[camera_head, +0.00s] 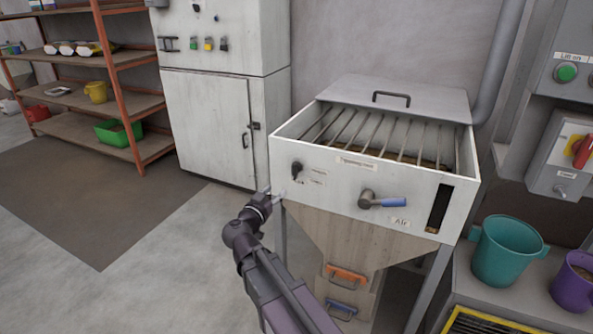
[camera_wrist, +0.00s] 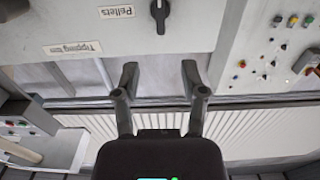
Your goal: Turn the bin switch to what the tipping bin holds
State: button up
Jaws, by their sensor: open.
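The tipping bin (camera_head: 325,203) is a white hopper with its lid raised and bars across its mouth. A brownish-yellow layer (camera_head: 428,163) shows low under the bars; I cannot tell what it is. The black bin switch (camera_head: 296,170) sits at the left of the front panel, with small labels around it. In the wrist view the switch (camera_wrist: 159,15) is at the top edge, partly cut off, beside an upside-down "Pellets" label (camera_wrist: 116,12). My gripper (camera_head: 272,193) is open and empty, just below and left of the switch; its fingers (camera_wrist: 159,72) are apart from it.
A lever with a blue handle (camera_head: 382,201) and an "Air" label (camera_head: 400,222) are on the same panel. Orange (camera_head: 346,272) and blue (camera_head: 342,306) handles sit below. Teal (camera_head: 503,255) and purple (camera_head: 575,285) buckets stand right. The floor at left is clear.

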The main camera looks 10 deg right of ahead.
aim_at(293, 171)
jog(key=x, duration=1.3)
jog(key=shift+w+d, duration=0.2)
jog(key=shift+w, duration=0.05)
